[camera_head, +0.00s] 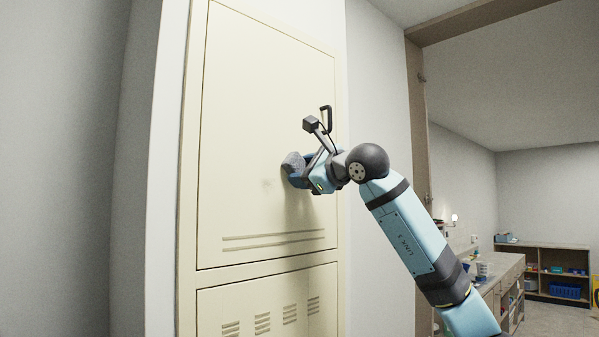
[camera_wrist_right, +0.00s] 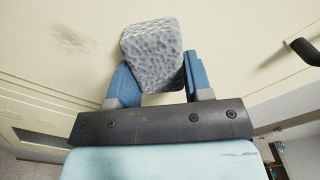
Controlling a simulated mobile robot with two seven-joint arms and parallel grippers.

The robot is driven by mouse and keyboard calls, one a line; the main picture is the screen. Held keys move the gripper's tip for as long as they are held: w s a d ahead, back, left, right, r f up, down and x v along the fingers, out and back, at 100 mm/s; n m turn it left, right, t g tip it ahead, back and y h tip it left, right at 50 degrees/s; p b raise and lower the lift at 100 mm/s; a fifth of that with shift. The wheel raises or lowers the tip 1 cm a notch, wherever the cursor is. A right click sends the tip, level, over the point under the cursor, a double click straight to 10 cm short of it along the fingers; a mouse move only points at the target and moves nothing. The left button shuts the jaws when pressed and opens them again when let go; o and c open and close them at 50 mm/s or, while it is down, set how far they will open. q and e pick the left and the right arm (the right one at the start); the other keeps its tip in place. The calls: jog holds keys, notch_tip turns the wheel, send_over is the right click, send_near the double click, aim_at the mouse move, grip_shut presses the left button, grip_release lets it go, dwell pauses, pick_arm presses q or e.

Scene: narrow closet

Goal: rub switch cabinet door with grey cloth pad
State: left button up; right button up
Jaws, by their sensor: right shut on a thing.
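The switch cabinet door (camera_head: 265,90) is a tall cream panel with a dark handle (camera_head: 326,119) on its right side. A faint greyish smudge shows on the door left of the pad in the right wrist view (camera_wrist_right: 68,38). My right gripper (camera_head: 297,170) is shut on the grey cloth pad (camera_head: 292,162), a dimpled block between two blue fingers in the right wrist view (camera_wrist_right: 152,55). The pad is at the door's surface, left of and below the handle. I cannot tell for sure whether it touches. My left gripper is not in view.
A lower cream door with vent slots (camera_head: 262,323) sits below. A wooden post (camera_head: 417,110) stands right of the cabinet. Beyond it are a counter (camera_head: 490,270) and a shelf with blue bins (camera_head: 565,290).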

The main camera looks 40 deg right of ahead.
jog(key=shift+s, duration=0.1)
jog(key=s+b, duration=0.1)
jog(key=s, duration=0.2)
jog(key=s+b, duration=0.1)
jog(key=s, duration=0.1)
jog(key=shift+s+d, duration=0.2)
jog(key=shift+s, duration=0.2)
jog(key=s, duration=0.3)
jog(key=shift+d+b, duration=0.1)
jog(key=shift+b, duration=0.3)
dwell(0.4)
